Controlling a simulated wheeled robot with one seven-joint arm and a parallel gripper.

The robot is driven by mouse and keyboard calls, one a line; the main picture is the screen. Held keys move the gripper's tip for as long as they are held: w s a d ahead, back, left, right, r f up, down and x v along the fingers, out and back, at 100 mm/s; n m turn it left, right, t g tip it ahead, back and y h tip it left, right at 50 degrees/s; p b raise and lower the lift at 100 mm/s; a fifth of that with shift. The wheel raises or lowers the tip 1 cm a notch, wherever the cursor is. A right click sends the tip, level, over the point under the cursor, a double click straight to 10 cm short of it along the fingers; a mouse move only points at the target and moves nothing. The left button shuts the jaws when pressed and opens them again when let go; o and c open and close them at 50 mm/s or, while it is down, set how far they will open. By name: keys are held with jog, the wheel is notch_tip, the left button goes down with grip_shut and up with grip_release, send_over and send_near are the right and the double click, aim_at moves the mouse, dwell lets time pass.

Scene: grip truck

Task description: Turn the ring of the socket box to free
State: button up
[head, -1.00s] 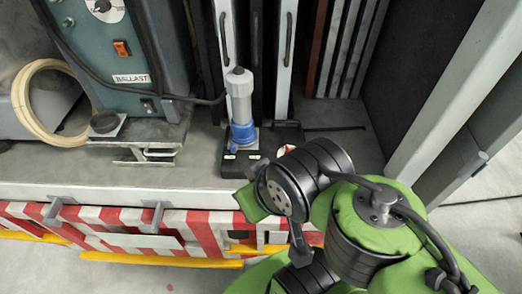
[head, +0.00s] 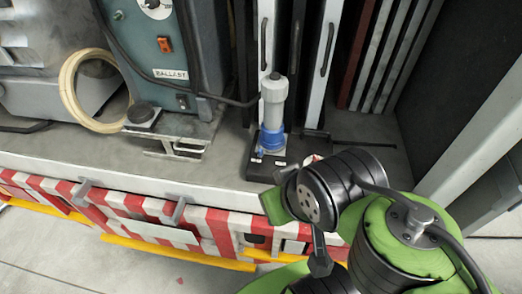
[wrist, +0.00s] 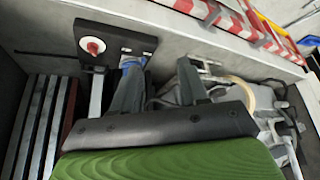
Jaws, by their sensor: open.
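The socket box (head: 262,172) is a low black box on the truck's grey deck, with small white labels on its front. A blue ring (head: 271,138) sits on it around the foot of an upright grey plug (head: 273,103). In the wrist view the box (wrist: 118,37) is at the upper left, with the blue ring (wrist: 130,62) at its lower edge, partly covered by a finger. My gripper (wrist: 158,66) is open with nothing between its fingers. It appears apart from the ring. In the head view my arm hides the fingers.
A red knob on a white disc (wrist: 93,46) shows beside the ring. The ballast unit (head: 165,50) stands left of the plug, with a coiled cream hose (head: 75,95). Panels with handles (head: 325,50) stand close behind. A red-white striped edge (head: 150,220) runs along the front.

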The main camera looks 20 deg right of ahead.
jog(key=w+d+f+m+h+b, duration=0.1)
jog(key=w+d+m+b, duration=0.15)
jog(key=w, duration=0.35)
jog(key=w+d+f+m+h+b, duration=0.1)
jog(key=w+b, duration=0.3)
jog(key=w, duration=0.2)
jog(key=m+g+h+b, duration=0.1)
jog(key=m+g+b, duration=0.1)
jog(key=m+b, duration=0.3)
send_near(261, 150)
jog(key=shift+n, duration=0.25)
jog(key=b+x, duration=0.5)
jog(key=x, duration=0.3)
jog(key=shift+w+f, duration=0.25)
jog(key=shift+c, duration=0.4)
jog(key=shift+r, duration=0.1)
grip_shut()
